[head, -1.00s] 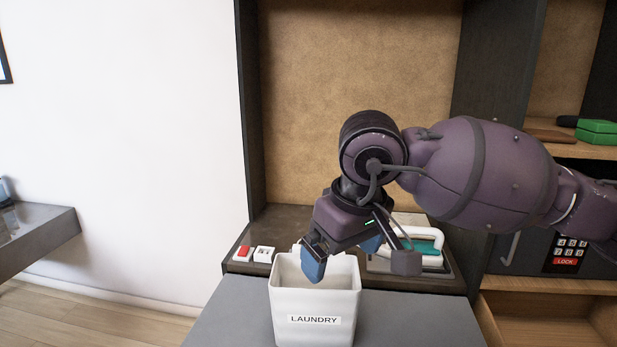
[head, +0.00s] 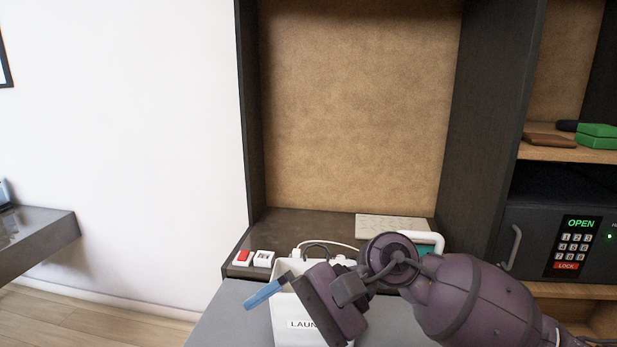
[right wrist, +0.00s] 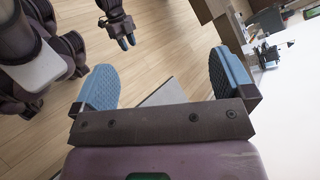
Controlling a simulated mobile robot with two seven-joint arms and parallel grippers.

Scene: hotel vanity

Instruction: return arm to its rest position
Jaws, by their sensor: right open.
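My right gripper (head: 262,293) is in front of the white laundry bin in the head view, with one blue finger showing left of the bin's rim. In the right wrist view the right gripper (right wrist: 165,85) has its two blue fingers wide apart and nothing between them. My right arm comes in from the lower right and covers part of the bin. My left gripper (right wrist: 127,41) shows at the top of the right wrist view above the floor, too small to tell its opening; it is outside the head view.
The white laundry bin (head: 284,318) stands on a grey surface (head: 222,318). Behind it are a red switch (head: 243,257), a white socket (head: 264,258) and a white-handled item (head: 431,241). A safe with a keypad (head: 574,243) reads OPEN at right. A grey shelf (head: 45,236) is at left.

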